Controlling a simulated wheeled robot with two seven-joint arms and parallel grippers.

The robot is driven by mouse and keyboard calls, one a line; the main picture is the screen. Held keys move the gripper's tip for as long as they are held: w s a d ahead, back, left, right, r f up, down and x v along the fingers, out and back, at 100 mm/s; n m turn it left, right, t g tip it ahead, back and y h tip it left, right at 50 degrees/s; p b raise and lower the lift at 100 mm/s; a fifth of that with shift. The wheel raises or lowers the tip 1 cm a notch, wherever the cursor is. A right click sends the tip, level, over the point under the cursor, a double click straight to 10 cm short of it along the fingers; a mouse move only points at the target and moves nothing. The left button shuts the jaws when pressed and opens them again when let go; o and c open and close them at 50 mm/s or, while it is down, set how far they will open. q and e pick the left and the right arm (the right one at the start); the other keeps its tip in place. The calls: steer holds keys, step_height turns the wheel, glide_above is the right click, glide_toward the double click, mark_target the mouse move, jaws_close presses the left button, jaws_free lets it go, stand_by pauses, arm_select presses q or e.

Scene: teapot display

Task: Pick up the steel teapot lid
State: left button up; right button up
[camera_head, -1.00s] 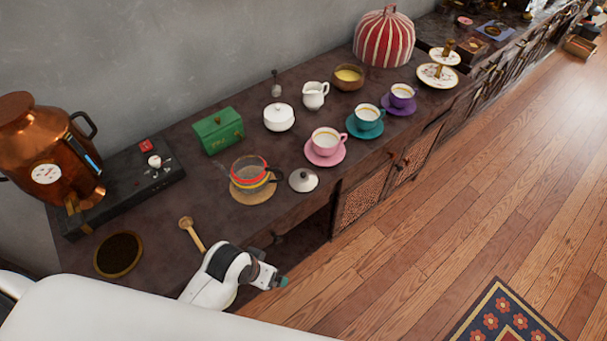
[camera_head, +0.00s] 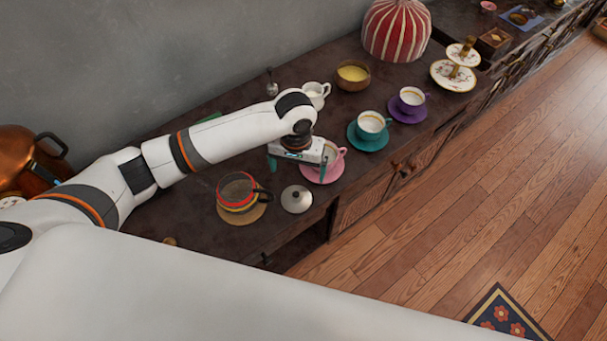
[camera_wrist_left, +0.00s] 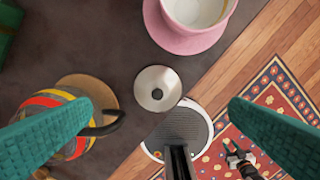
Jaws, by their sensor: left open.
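The steel teapot lid (camera_head: 296,199) is a pale round dome with a small knob, lying on the dark counter near its front edge. In the left wrist view the lid (camera_wrist_left: 156,82) shows below and between the fingers, with a dark spot at its centre. My left gripper (camera_head: 297,168) hangs above the counter, just behind the lid in the head view, in front of the pink cup. Its teal fingers (camera_wrist_left: 166,98) are wide apart and empty. What may be my right gripper (camera_wrist_left: 240,162) shows small over the rug; its jaws are unclear.
A banded red and yellow pot (camera_head: 238,190) on a round mat (camera_head: 252,216) stands left of the lid. A pink saucer (camera_head: 322,176) with its cup is close behind the gripper. Teal (camera_head: 368,140) and purple (camera_head: 408,112) saucers stand farther right.

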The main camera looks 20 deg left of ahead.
arm_select(q)
glide_above(296, 194)
step_height(296, 194, down, 5)
steer(key=shift+w+r+p, duration=0.1)
steer(key=shift+p, duration=0.25)
step_height(296, 194, down, 4)
steer(key=shift+r+p, duration=0.15)
steer(key=shift+p, duration=0.3)
step_height(296, 194, down, 2)
steer(key=shift+f, duration=0.35)
steer(key=shift+c, duration=0.5)
steer(key=c, duration=0.9)
steer(key=shift+c, duration=0.3)
arm_select(e)
steer(key=s, duration=0.1)
steer(key=s+r, duration=0.1)
steer(key=s, duration=0.1)
steer(key=shift+r, duration=0.3)
